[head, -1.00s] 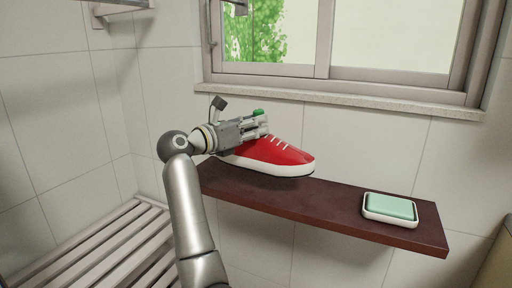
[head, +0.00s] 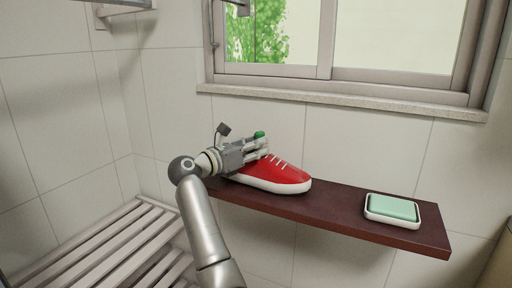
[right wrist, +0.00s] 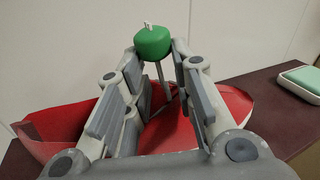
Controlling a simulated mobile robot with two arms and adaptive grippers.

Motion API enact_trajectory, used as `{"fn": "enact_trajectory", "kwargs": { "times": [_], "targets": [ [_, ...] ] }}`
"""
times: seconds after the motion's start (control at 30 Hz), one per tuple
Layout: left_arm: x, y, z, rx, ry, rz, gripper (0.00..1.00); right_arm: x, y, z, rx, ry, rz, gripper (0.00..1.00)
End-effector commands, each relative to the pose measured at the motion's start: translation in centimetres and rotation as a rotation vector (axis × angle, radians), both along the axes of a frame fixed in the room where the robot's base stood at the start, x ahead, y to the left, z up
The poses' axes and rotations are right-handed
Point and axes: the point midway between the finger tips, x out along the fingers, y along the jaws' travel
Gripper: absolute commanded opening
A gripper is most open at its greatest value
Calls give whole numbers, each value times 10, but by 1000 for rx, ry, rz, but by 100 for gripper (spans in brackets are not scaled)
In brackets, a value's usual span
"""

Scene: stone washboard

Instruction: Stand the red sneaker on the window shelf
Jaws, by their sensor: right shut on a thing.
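The red sneaker (head: 284,174) with white sole and laces is upright over the left part of the dark brown window shelf (head: 335,205), its toe pointing right. Its sole looks at or very near the shelf top; I cannot tell whether it touches. My right gripper (head: 262,147) is shut on the sneaker's upper part from above and hides its heel end. In the right wrist view the fingers (right wrist: 155,85) straddle the red upper (right wrist: 60,128). A green knob (right wrist: 153,42) on a thin grey stem shows between them. My left gripper is not in view.
A white soap dish with a pale green top (head: 392,208) stands near the shelf's right end. The shelf between sneaker and dish is clear. A slatted bench (head: 100,245) is at lower left. A stone window sill (head: 330,102) runs above the shelf.

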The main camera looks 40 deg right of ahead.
Motion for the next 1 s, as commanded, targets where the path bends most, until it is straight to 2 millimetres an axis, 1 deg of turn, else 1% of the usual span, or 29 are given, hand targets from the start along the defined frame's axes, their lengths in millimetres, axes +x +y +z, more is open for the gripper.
{"fn": "enact_trajectory", "kwargs": {
  "times": [0.03, 0.07, 0.2, 0.23, 0.67, 0.73, 0.83, 1.0],
  "targets": [
    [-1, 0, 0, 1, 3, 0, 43, 0, 0, 0, -2, -1, 0, 0],
    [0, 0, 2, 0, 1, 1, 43, 0, 0, -1, 0, 0, 0, 25],
    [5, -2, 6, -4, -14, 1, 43, 0, 0, 0, 0, 0, 0, 43],
    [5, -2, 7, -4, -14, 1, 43, 0, 0, 0, 0, 0, 0, 45],
    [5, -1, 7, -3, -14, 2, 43, 0, 0, 2, 0, 0, 0, 45],
    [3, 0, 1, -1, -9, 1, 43, 1, 13, 0, 3, 0, 4, 45],
    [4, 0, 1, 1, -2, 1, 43, 2, 34, 0, 3, 0, 6, 45],
    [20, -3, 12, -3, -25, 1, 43, 3, 73, 0, 3, 1, 5, 45]
  ]
}}
